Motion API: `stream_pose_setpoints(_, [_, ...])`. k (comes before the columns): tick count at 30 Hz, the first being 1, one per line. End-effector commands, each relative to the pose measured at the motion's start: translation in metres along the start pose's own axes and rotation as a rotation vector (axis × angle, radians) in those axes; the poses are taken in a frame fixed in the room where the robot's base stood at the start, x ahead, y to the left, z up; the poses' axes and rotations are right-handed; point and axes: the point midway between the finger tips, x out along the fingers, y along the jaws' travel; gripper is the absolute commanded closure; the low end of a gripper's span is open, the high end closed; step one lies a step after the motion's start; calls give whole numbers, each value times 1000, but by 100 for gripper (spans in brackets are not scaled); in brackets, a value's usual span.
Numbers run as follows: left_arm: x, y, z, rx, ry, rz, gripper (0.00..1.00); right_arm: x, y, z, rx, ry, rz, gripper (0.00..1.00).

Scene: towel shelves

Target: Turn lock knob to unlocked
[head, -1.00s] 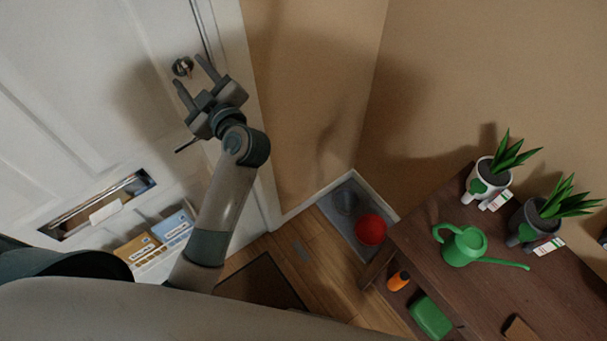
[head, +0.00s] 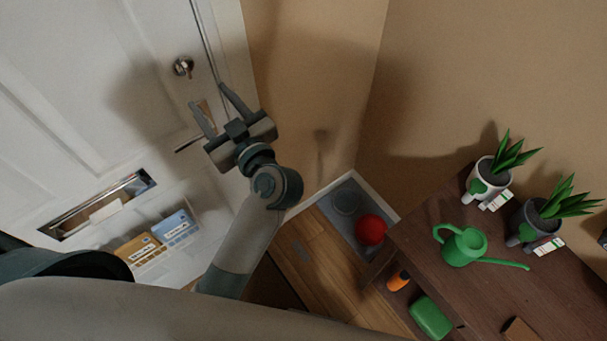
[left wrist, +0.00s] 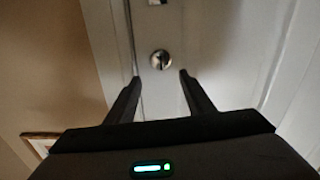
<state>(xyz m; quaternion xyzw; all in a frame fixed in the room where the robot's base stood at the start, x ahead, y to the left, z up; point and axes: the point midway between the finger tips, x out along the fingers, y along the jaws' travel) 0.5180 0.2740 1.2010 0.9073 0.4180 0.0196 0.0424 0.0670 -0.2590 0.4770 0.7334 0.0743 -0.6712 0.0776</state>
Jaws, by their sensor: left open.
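The lock knob (head: 183,66) is a small round metal piece with a thumb-turn on the white door (head: 60,90), near its edge. It also shows in the left wrist view (left wrist: 160,60), ahead of the fingers and between their lines. My left gripper (head: 207,94) is open and empty, below and right of the knob in the head view, apart from it. In the left wrist view its fingers (left wrist: 158,75) stand either side of a gap with nothing in it. My right gripper is not in view.
A door handle (head: 188,146) sits below the knob, close to my left gripper. A mail slot (head: 97,205) and two cards (head: 178,228) are lower on the door. A wooden table (head: 480,290) with potted plants and a green watering can (head: 464,246) stands at right.

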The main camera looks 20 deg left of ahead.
Motion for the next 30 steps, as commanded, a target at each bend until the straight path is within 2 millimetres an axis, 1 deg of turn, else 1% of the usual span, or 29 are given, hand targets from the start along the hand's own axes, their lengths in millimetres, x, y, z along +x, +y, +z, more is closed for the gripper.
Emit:
stream_pose_setpoints(1, [-10,0,0,-1,-3,1,52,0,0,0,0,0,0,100])
stream_pose_setpoints(13, [-75,0,0,-1,-4,1,52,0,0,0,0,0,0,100])
stream_pose_setpoints(14, [-72,1,11,1,28,6,52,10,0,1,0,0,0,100])
stream_pose_setpoints(15, [-70,4,18,0,63,16,52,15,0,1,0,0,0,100])
stream_pose_setpoints(18, [-69,12,32,-6,135,49,52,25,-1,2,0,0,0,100])
stream_pose_setpoints(24, [-70,28,59,-8,239,130,52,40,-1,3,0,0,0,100])
stream_pose_setpoints(30, [-73,42,87,-1,300,214,52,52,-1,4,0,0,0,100])
